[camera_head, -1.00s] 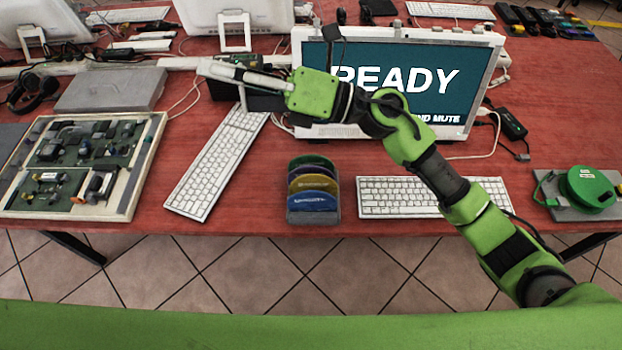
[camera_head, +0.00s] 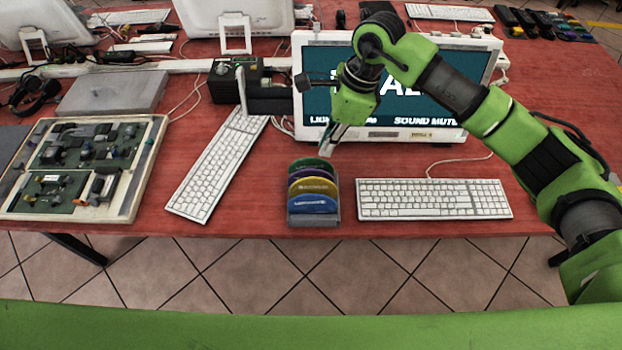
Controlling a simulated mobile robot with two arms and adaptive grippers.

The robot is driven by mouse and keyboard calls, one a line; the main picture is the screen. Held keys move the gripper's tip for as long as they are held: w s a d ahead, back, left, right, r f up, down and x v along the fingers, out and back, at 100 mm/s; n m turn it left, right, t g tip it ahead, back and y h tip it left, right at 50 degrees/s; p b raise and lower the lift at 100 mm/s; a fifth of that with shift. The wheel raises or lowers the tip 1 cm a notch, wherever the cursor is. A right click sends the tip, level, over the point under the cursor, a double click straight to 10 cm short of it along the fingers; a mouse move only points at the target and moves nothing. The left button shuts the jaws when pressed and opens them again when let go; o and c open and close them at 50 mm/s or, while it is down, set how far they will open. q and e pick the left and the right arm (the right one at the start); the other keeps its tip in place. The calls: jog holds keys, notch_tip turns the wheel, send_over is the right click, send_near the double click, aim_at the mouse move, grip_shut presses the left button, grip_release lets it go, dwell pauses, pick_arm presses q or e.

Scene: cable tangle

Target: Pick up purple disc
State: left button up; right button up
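The purple disc (camera_head: 314,173) stands upright in a small grey rack (camera_head: 313,219), between a green disc (camera_head: 309,164) behind it and a yellow disc (camera_head: 312,186) in front. A blue disc (camera_head: 312,204) is at the front. Only the upper edge of the purple disc shows. My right gripper (camera_head: 327,148) points down just above and behind the rack's right side, near the green disc. It appears apart from the discs. Its fingers are seen nearly edge-on, so I cannot tell whether they are open. My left gripper is not in view.
A monitor (camera_head: 300,82) stands close behind my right gripper. A white keyboard (camera_head: 434,198) lies right of the rack, and a tilted keyboard (camera_head: 210,170) lies left. A circuit board tray (camera_head: 150,160) is at the far left. Red table (camera_head: 262,185) is bare beside the rack.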

aim_at(311, 169)
jog(key=x, duration=0.2)
jog(key=shift+a+f, duration=0.2)
jog(key=shift+f, duration=0.15)
jog(key=shift+a+f+p, duration=0.15)
jog(key=shift+f+p, duration=0.05)
jog(key=shift+p, duration=0.3)
jog(key=p+x, duration=0.2)
jog(key=x, duration=0.1)
jog(key=shift+s+a+f, duration=0.15)
jog(key=shift+a+f, duration=0.1)
jog(key=shift+a, duration=0.1)
jog(key=shift+a+f, duration=0.15)
jog(key=shift+f, duration=0.4)
grip_shut()
jog(key=shift+r, duration=0.1)
